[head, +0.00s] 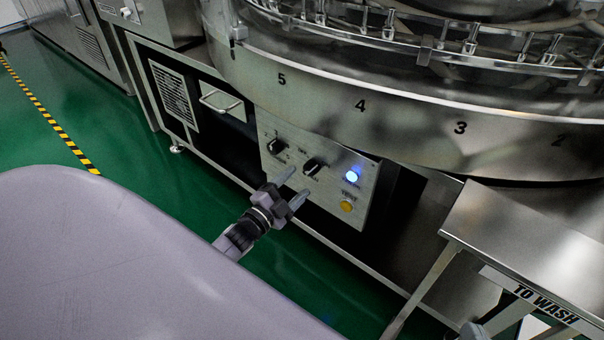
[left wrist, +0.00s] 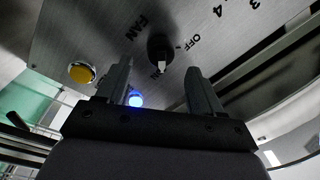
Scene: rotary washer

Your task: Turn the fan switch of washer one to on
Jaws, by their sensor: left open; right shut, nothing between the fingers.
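The fan switch (head: 314,166) is a black rotary knob on the washer's metal control panel (head: 330,203), under a FAN label. In the left wrist view the same knob (left wrist: 160,48) has a pale mark pointing down in the picture, and OFF is printed to its right. My left gripper (head: 296,186) is open in front of the panel, its fingers pointing at it. In the left wrist view its fingertips (left wrist: 160,68) lie on either side of the knob; I cannot tell whether they touch it.
A second black knob (head: 278,146) is left of the fan switch. A lit blue light (head: 351,176) and a yellow button (head: 346,206) are right of it. A metal table (head: 530,232) marked TO WASH stands at the right. Green floor lies below the panel.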

